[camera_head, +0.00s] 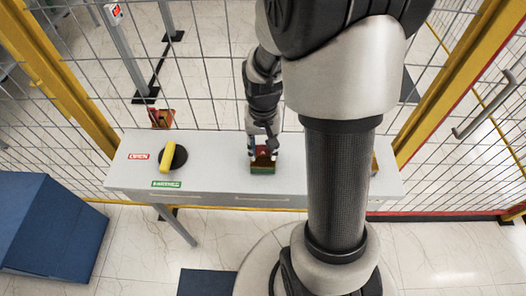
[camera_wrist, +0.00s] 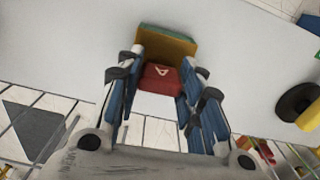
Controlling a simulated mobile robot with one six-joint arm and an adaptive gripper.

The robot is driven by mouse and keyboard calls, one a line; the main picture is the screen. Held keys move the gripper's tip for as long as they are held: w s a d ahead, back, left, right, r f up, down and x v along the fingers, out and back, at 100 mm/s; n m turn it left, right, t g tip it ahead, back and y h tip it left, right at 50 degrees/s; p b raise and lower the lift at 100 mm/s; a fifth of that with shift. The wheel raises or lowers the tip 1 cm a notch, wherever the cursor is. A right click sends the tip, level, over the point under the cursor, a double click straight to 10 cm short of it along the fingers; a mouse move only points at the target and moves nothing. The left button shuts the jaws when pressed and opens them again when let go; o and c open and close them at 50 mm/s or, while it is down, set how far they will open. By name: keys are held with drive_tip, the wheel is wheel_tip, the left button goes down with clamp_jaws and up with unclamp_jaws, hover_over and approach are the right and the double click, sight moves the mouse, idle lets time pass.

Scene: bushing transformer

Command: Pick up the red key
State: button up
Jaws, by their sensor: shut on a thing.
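The red key (camera_wrist: 160,79), a red block with a pale triangular mark, sits between the blue-padded fingers of my gripper (camera_wrist: 163,66) in the wrist view. My gripper is shut on it. In the head view my gripper (camera_head: 264,150) points down at the grey table, and the red key (camera_head: 262,156) shows small between its fingers. A yellow and green block (camera_wrist: 166,44) lies right beside the key. I cannot tell whether the key is clear of the block.
The grey table (camera_head: 215,160) carries a yellow handle on a black disc (camera_head: 170,157) with red OPEN and green labels. A wire fence with yellow posts (camera_head: 65,85) stands behind. A blue box (camera_head: 50,225) is on the floor at left. My arm hides part of the table's right side.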

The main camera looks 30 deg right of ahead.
wheel_tip(320, 180, up, 20)
drive_tip(key=p, duration=0.6)
wheel_tip(320, 180, up, 5)
drive_tip(key=p, duration=0.4)
hover_over(263, 146)
drive_tip(key=shift+f, duration=0.25)
drive_tip(key=shift+f, duration=0.1)
